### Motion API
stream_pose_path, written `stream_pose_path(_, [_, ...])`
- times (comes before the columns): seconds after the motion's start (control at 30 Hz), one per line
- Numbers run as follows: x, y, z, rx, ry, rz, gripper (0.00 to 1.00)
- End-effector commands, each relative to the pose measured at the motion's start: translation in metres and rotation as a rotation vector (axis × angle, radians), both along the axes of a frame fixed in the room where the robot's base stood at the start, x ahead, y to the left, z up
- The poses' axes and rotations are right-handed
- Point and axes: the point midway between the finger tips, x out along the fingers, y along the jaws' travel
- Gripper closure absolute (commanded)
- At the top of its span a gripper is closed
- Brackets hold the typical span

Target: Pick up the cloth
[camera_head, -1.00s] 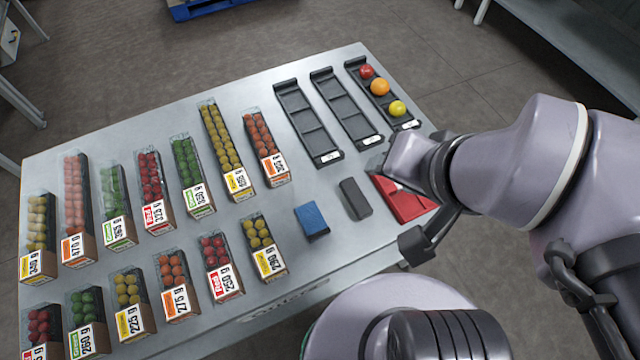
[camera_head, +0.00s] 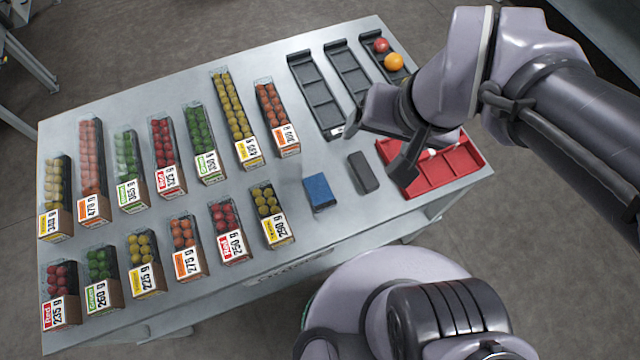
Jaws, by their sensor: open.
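The blue cloth (camera_head: 320,192), a small folded-looking block, lies on the table near its front edge. My gripper (camera_head: 376,156) is open and empty, with its jaws pointing down, up and to the right of the cloth. It hangs over the area by the dark grey block and the red tray. It is apart from the cloth, and nothing covers the cloth.
A dark grey block (camera_head: 363,172) lies just right of the cloth. A red tray (camera_head: 462,166) sits partly under my gripper. Black trays (camera_head: 316,92) stand behind. Bare table lies around the cloth.

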Motion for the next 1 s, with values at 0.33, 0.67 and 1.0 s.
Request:
stream_pose_path(0.33, [0.029, 0.091, -0.112, -0.248, 0.263, 0.564, 0.22])
stream_pose_path(0.67, [0.028, 0.093, -0.207, -0.257, 0.274, 0.585, 0.22])
stream_pose_path(1.0, [0.029, 0.093, -0.252, -0.257, 0.272, 0.582, 0.22])
